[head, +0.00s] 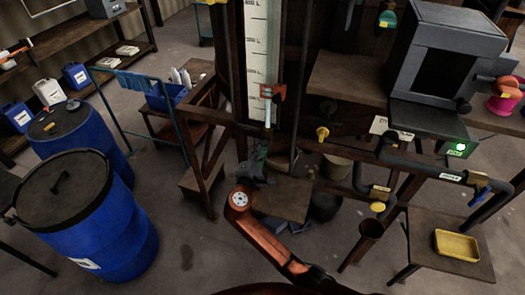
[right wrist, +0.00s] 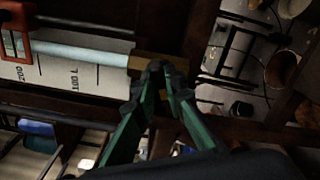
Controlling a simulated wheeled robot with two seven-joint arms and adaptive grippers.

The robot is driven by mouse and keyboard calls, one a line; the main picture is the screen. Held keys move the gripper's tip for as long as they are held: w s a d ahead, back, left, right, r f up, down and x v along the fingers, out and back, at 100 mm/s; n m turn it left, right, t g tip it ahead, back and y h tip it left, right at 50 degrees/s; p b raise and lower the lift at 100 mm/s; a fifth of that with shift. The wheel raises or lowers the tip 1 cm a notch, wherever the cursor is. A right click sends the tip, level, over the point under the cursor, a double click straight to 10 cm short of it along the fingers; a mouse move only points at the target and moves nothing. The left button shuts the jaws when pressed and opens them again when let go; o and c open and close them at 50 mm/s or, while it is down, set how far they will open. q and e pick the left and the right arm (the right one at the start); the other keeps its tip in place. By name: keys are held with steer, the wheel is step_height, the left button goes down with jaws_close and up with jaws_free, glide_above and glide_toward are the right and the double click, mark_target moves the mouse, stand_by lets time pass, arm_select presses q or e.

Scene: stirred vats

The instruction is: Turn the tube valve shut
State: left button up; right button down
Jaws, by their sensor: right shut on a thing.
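The clear sight tube (head: 268,112) runs down beside a white scale with litre marks in the head view. In the right wrist view the pale blue tube (right wrist: 85,52) ends in a brass-coloured block (right wrist: 145,62), which appears to be the tube valve. My right gripper (head: 261,150) is at the tube's lower end. In the right wrist view its green fingers (right wrist: 165,70) meet at the block and are shut on the valve part there. The fingertips hide much of that part, so its handle's angle cannot be told. My left gripper is out of view.
An orange-red bracket (head: 272,90) sits on the tube above my gripper. Dark timber posts and a wooden step (head: 283,200) stand close around it. Blue drums (head: 115,235) stand at left. Pipes with a yellow valve knob (head: 378,207) run at right.

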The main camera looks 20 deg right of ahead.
steer(key=m+b, duration=0.2)
steer(key=m, duration=0.1)
steer(key=m+b, duration=0.2)
steer(key=shift+f, duration=0.25)
stand_by(0.5)
steer(key=c, duration=2)
jaws_free()
steer(key=shift+r, duration=0.1)
steer(key=v, duration=0.7)
steer(key=shift+s+a, duration=0.2)
steer(key=shift+s, duration=0.05)
steer(key=shift+a, duration=0.15)
